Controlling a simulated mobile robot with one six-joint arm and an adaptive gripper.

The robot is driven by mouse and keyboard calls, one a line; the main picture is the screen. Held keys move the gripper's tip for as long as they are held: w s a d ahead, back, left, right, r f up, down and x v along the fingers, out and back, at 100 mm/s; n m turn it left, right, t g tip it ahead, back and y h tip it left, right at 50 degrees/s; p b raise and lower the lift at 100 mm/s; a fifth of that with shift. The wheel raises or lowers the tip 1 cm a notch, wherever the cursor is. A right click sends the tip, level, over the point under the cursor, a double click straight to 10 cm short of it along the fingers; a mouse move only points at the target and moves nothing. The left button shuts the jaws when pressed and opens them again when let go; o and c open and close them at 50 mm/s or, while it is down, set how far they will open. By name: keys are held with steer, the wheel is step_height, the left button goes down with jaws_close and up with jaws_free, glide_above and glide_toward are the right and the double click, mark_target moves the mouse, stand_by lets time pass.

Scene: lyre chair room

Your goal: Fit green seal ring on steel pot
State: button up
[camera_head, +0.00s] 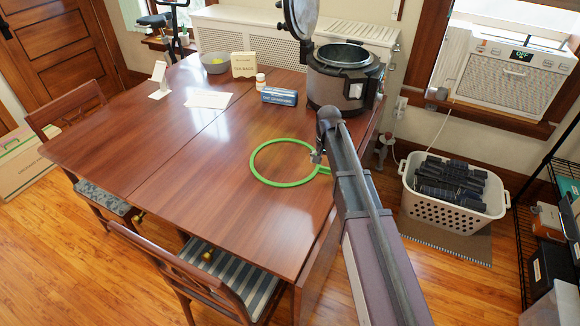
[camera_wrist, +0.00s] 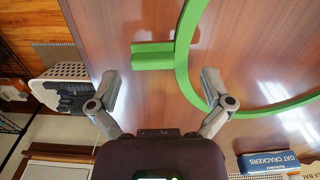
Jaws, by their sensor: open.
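The green seal ring (camera_head: 254,170) lies flat on the wooden table, with a short green tab (camera_head: 324,170) on its right side. The steel pot (camera_head: 343,56) sits inside a dark cooker (camera_head: 340,92) at the table's far right, its lid (camera_head: 301,17) raised. My gripper (camera_head: 317,157) is over the ring's tab side. In the wrist view my gripper (camera_wrist: 161,78) is open, with the tab (camera_wrist: 152,56) between the lines of its fingers, just beyond the tips. The ring's band (camera_wrist: 182,65) passes near the right finger. The pot is out of the wrist view.
An oat crackers box (camera_head: 280,97), small jar (camera_head: 260,81), tea bags box (camera_head: 244,65) and grey bowl (camera_head: 215,62) stand at the table's back. Papers (camera_head: 208,99) lie left of them. A white basket (camera_head: 455,212) is on the floor at right. The table's front is clear.

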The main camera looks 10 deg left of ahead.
steer(key=shift+f+b, duration=0.45)
steer(key=shift+f, duration=0.3)
steer(key=c, duration=1.2)
